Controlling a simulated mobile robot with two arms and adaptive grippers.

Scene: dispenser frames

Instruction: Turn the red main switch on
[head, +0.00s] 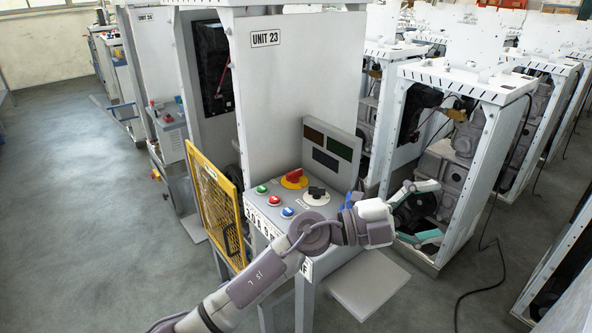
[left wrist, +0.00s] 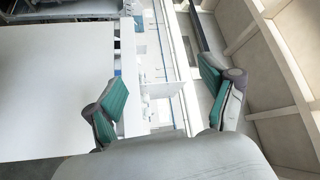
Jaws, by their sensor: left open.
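The red main switch (head: 295,175) is a red rotary handle on a yellow round plate, on the sloped control panel of the cabinet marked UNIT 23. My left arm comes in from the bottom left across the front of the panel. My left gripper (head: 433,212) is open and empty, to the right of the panel and apart from the switch. In the left wrist view the two teal-padded fingers of my left gripper (left wrist: 162,108) are spread wide with nothing between them. The switch is not visible there. My right gripper is not in view.
Beside the switch are a black rotary knob (head: 317,194) and green, red and blue push buttons (head: 274,200). A yellow mesh guard (head: 214,205) stands at the cabinet's left. An open frame (head: 452,150) stands close behind my gripper. Grey floor (head: 80,190) is clear at left.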

